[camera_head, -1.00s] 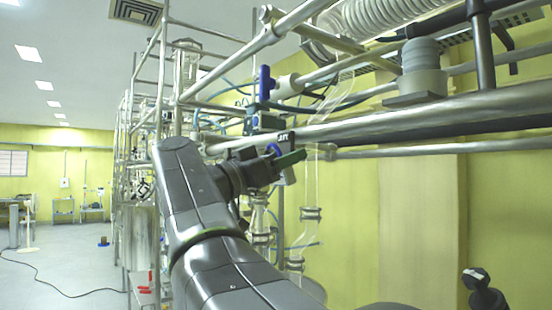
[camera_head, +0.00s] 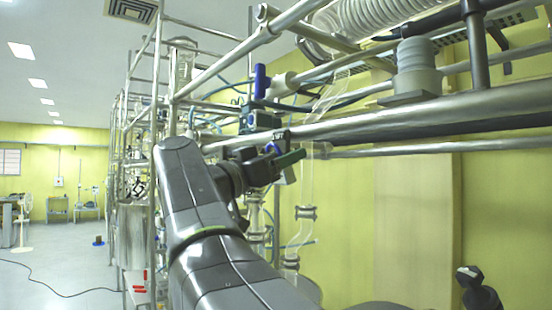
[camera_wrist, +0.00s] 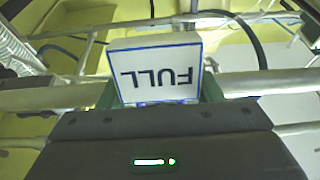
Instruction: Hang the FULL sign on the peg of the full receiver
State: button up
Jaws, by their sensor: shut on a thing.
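The FULL sign (camera_wrist: 155,74) is a white plate with a blue edge and dark lettering, upside down in the wrist view. My gripper (camera_wrist: 160,92) is shut on it, with a green finger showing at each side. In the head view my gripper (camera_head: 286,160) is beside the steel frame, just below a thick horizontal pipe; only a small pale patch of what may be the sign shows there. Glass vessel parts stand behind and below my arm, largely hidden by it. I cannot make out the full receiver or its peg.
A thick steel pipe (camera_head: 420,115) runs close above my gripper. A blue-handled valve (camera_head: 261,82) and thin blue hoses sit above it. A vertical glass tube (camera_head: 307,185) stands right behind the gripper. Open floor (camera_head: 60,270) lies at the left, with a black cable on it.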

jog(key=shift+s+d, duration=0.1)
jog(key=shift+d, duration=0.1)
jog(key=shift+d+f, duration=0.1)
jog(key=shift+f, duration=0.35)
dwell(0.4)
jog(key=o, duration=1.1)
jog(key=shift+c, duration=0.2)
jog(key=shift+c, duration=1)
jog(key=v, duration=0.7)
